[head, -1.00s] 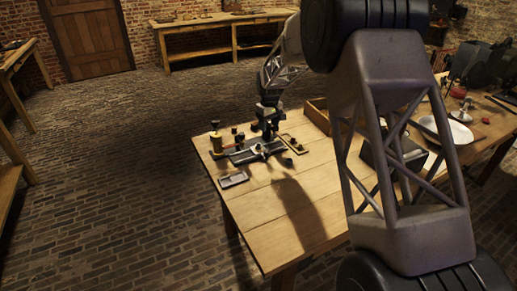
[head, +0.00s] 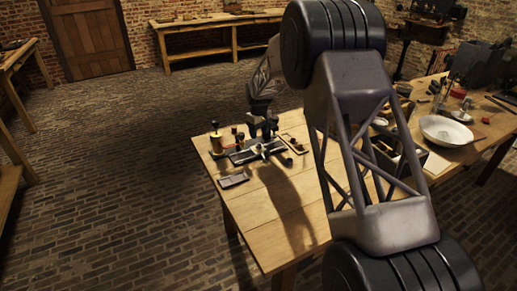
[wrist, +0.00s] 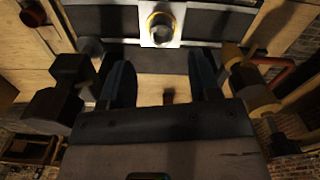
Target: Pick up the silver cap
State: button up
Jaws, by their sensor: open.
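My gripper (head: 262,127) is over the dark fixture (head: 243,155) on the wooden table. In the wrist view my gripper (wrist: 161,78) has its two dark blue fingers apart, with bare wood and a small brown piece (wrist: 168,97) showing between them. A bright silver block with a yellow-rimmed round part (wrist: 160,27) is beyond the fingertips at the top of the wrist view. A small pale part (head: 263,149) shows on the fixture in the head view. I cannot tell which piece is the silver cap. Nothing is visibly held.
A small grey tray (head: 233,181) lies in front, and a narrow wooden tray (head: 293,144) lies to the right. A white bowl (head: 446,131) is farther right. The front of the table is clear.

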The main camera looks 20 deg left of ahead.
jog(key=shift+f, duration=0.8)
jog(key=shift+f, duration=0.1)
jog(key=shift+f, duration=2.5)
jog(key=shift+c, duration=0.2)
grip_shut()
jog(key=shift+r, duration=0.1)
notch_tip(320, 180, up, 10)
